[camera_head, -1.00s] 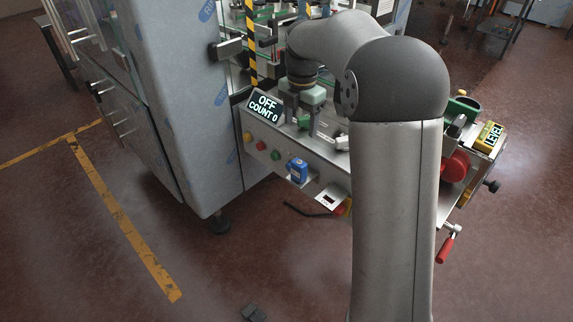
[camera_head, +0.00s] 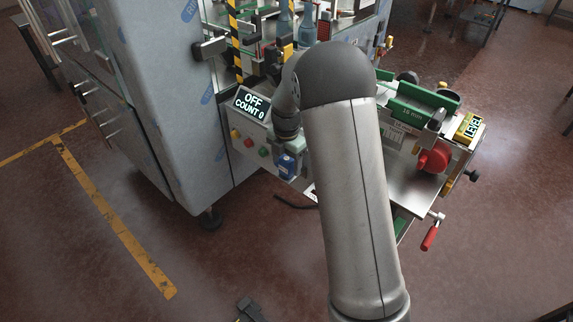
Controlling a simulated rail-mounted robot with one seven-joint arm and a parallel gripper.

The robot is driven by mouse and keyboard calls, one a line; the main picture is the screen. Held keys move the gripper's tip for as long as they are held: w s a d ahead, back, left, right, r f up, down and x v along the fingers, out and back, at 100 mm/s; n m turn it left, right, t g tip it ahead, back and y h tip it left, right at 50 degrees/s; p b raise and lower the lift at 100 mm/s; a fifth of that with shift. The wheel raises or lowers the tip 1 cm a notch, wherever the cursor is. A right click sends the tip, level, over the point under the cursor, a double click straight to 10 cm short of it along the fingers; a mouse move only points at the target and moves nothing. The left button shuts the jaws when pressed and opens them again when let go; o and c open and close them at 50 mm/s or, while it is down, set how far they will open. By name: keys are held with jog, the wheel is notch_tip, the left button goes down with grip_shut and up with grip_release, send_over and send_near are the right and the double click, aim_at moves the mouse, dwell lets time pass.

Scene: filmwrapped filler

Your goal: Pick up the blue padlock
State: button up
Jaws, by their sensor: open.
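The blue padlock (camera_head: 287,167) hangs on the front panel of the machine, low and to the right of the buttons. My gripper (camera_head: 287,150) is right at it, seen from behind and above, with the wrist just over the padlock. The fingers are small and partly hidden by the wrist, and I cannot tell whether they touch the padlock. The gripper is open. The shackle is hidden.
The control panel display (camera_head: 250,104) reads OFF, COUNT 0, above red and green buttons (camera_head: 249,143). A large grey cabinet (camera_head: 150,80) stands close on the left. A red-handled crank (camera_head: 431,236) sticks out at the right. Open floor lies in front.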

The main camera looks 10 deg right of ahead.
jog(key=shift+f, duration=0.55)
jog(key=c, duration=1.2)
jog(key=shift+o, duration=0.2)
jog(key=shift+r, duration=0.1)
